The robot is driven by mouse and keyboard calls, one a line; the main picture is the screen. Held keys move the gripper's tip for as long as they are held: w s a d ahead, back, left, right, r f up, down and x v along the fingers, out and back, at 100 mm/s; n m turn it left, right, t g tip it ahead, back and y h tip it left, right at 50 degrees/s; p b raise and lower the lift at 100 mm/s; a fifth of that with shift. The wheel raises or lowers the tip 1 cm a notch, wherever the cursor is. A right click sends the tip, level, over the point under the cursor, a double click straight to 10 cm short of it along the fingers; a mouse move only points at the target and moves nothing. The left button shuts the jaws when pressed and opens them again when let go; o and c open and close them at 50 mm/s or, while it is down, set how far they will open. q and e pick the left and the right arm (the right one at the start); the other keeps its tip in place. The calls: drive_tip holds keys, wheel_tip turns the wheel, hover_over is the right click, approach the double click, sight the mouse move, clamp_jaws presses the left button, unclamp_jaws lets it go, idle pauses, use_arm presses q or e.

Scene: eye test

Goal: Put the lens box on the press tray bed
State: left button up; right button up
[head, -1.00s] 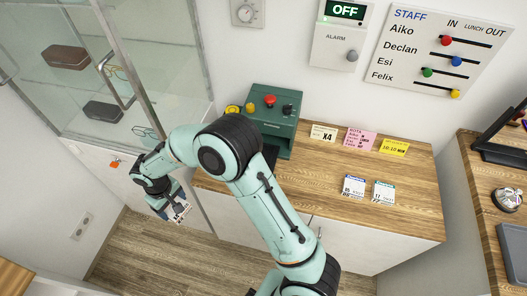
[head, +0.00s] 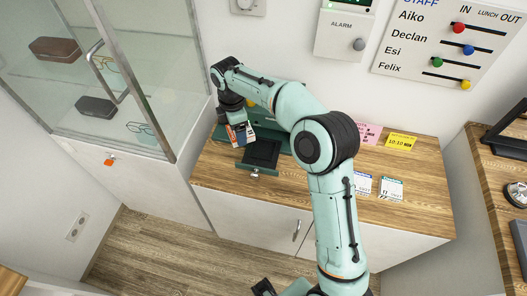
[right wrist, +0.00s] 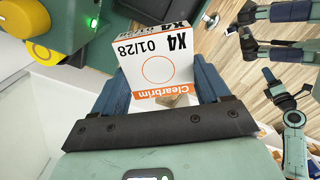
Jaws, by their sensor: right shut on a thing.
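My right gripper (head: 235,121) is shut on the lens box (head: 241,135), white with orange and dark print. In the right wrist view the box (right wrist: 160,68) sits between both fingers and reads "Clearbrim X4 01/28", upside down. In the head view the box appears just left of the press's dark tray bed (head: 263,151), held above the press area; its exact height I cannot tell. The bed is drawn out and looks empty. The green press (head: 221,132) is mostly hidden behind my arm. My left gripper (head: 263,288) shows only partly at the bottom edge.
A glass cabinet (head: 150,70) with glasses and cases stands close on the left. Pink and yellow notes (head: 400,141) and small cards (head: 389,188) lie on the wooden counter (head: 325,205). The counter's front strip is clear. Another desk stands far right.

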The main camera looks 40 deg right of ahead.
drive_tip(key=s+d+r+n+b, duration=0.2)
drive_tip(key=s+d+r+n, duration=0.1)
drive_tip(key=d+r+n, duration=0.55)
drive_tip(key=n+b, duration=0.3)
drive_tip(key=b, duration=0.2)
hover_over(262, 152)
drive_tip(key=shift+m, duration=0.25)
wheel_tip(262, 152, down, 14)
drive_tip(key=shift+d+f, duration=0.1)
drive_tip(key=shift+f, duration=0.1)
use_arm(q)
wheel_tip(262, 152, down, 8)
drive_tip(key=s, duration=0.1)
drive_tip(key=shift+s+b, duration=0.3)
drive_tip(key=shift+b, duration=0.1)
use_arm(e)
drive_tip(key=shift+f, duration=2.55)
drive_tip(key=shift+f, duration=0.1)
drive_tip(key=o, duration=1)
use_arm(q)
drive_tip(key=shift+s+r+p, duration=0.25)
drive_tip(key=shift+r+p, duration=0.95)
drive_tip(key=shift+p, duration=0.3)
use_arm(e)
drive_tip(key=shift+r, duration=6.15)
